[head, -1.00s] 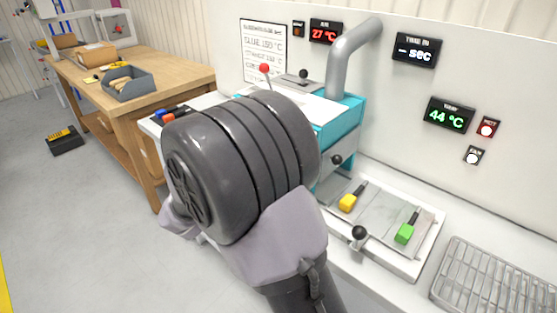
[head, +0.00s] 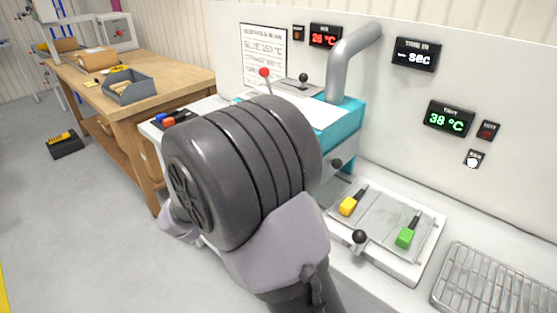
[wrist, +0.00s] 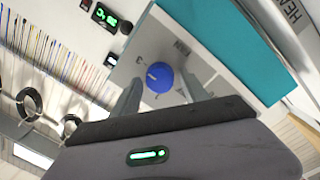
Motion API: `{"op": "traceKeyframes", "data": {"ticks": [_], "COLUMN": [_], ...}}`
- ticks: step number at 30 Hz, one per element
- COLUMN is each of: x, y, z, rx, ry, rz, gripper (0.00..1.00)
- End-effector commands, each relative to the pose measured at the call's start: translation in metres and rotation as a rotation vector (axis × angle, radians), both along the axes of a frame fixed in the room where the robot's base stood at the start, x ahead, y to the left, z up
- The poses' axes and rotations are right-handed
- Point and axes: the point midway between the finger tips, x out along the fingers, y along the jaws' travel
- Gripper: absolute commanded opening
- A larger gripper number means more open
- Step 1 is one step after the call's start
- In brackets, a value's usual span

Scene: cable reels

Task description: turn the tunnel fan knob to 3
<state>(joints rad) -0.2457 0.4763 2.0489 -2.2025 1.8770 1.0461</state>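The blue fan knob (wrist: 159,76) shows in the wrist view on a light panel of the teal machine (wrist: 225,45). Its short white mark points left in the picture, a little below the printed 3. "FAN" is printed by the knob. My gripper (wrist: 161,84) faces the panel with its two fingers apart, one on each side of the knob. Gaps show between the fingers and the knob; whether they touch it I cannot tell. In the head view my dark arm hides the knob and my fingers; the teal machine (head: 349,116) stands behind it.
A grey pipe (head: 350,60) rises from the machine. A wooden bench (head: 150,80) stands left. Open floor lies at the left.

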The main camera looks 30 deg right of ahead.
Motion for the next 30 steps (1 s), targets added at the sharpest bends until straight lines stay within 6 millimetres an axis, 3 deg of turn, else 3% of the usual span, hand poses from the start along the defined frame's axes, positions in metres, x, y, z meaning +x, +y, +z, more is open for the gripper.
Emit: {"op": "traceKeyframes", "data": {"ticks": [9, 13, 17, 24, 30], "x": [0.0, -0.003, -0.012, -0.034, -0.047], "y": [0.001, 0.012, 0.045, 0.121, 0.159], "z": [0.0, 0.002, 0.004, 0.005, 0.002], "rx": [0.0, 0.0, 0.0, -0.001, 0.0], "ry": [0.001, 0.001, 0.003, 0.002, 0.002], "rz": [0.0, 0.003, 0.006, 0.006, 0.001], "gripper": [0.58, 0.58, 0.58, 0.58, 0.58]}}
